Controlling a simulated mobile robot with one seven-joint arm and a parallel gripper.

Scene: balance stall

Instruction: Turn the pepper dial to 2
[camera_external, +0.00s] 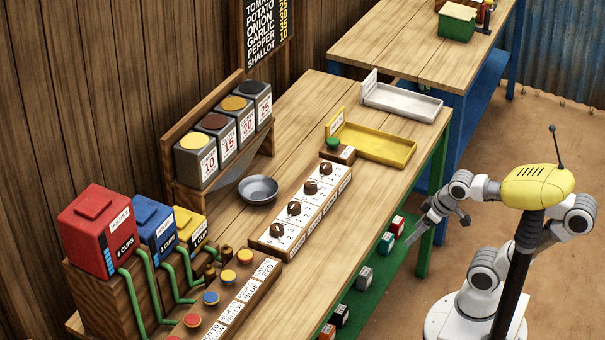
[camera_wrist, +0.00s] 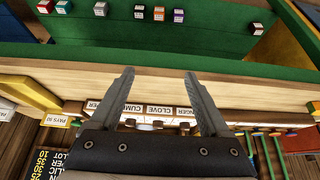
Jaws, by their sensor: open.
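The dial box (camera_external: 262,243) is a long wooden block on the stall table with a row of brown knobs and numbered white plates. The pepper dial (camera_external: 326,168) appears to be the knob at the far end, by the green button. Its pointer setting is too small to read. In the wrist view the pepper label (camera_wrist: 92,105) shows partly, at the left of the cumin, clove and ginger labels, partly behind a finger. My gripper (camera_external: 437,228) is open and empty, off the table's right side, apart from the box. It also shows in the wrist view (camera_wrist: 159,72).
A yellow tray (camera_external: 402,152) and a white tray (camera_external: 425,107) lie at the far end. A metal bowl (camera_external: 258,188) sits left of the dials. A green lower shelf (camera_external: 378,290) holds several small boxes. The table's front edge lies between gripper and dials.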

